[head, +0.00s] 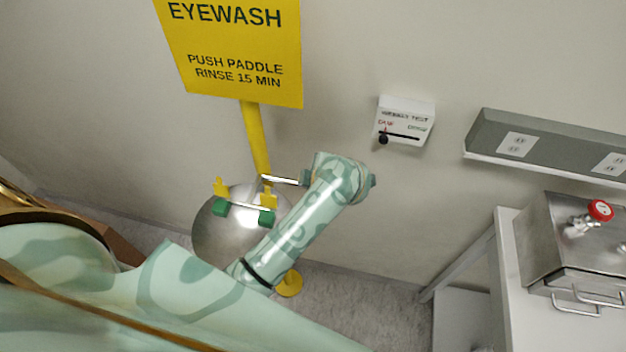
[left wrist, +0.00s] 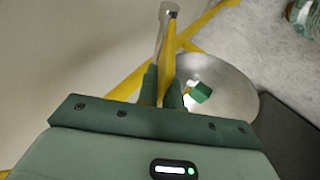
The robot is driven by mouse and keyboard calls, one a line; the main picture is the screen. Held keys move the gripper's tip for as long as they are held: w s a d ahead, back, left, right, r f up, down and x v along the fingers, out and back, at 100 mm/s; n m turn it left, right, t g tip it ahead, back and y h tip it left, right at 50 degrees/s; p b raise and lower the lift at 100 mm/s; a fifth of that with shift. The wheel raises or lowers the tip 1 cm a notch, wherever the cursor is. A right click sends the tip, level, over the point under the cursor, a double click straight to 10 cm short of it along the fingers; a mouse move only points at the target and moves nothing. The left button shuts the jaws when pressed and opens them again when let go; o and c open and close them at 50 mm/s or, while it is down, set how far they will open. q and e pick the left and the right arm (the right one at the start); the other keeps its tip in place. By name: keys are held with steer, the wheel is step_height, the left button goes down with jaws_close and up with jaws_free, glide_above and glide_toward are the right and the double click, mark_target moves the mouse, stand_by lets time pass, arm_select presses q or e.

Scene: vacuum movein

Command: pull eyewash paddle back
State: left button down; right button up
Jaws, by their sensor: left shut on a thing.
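The eyewash station has a round metal bowl (head: 225,235), a yellow pole (head: 256,140) and two green nozzles (head: 222,208). A metal lever (head: 283,180) runs right from the pole to my left arm's wrist. In the left wrist view my left gripper (left wrist: 164,92) is shut on a narrow yellow piece, seemingly the paddle (left wrist: 167,72), with a metal rod beside it. The bowl (left wrist: 235,88) and a green nozzle (left wrist: 203,93) lie beyond the fingers. My right gripper is out of view.
A yellow eyewash sign (head: 235,50) stands above the bowl. A small white test panel (head: 404,122) is on the wall to the right. A grey outlet rail (head: 545,140) and a metal box with a red knob (head: 575,250) are at the far right.

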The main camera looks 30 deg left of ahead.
arm_select(q)
steer(key=shift+s+f, duration=0.1)
steer(key=c, duration=1.6)
jaws_free()
steer(key=shift+o, duration=0.2)
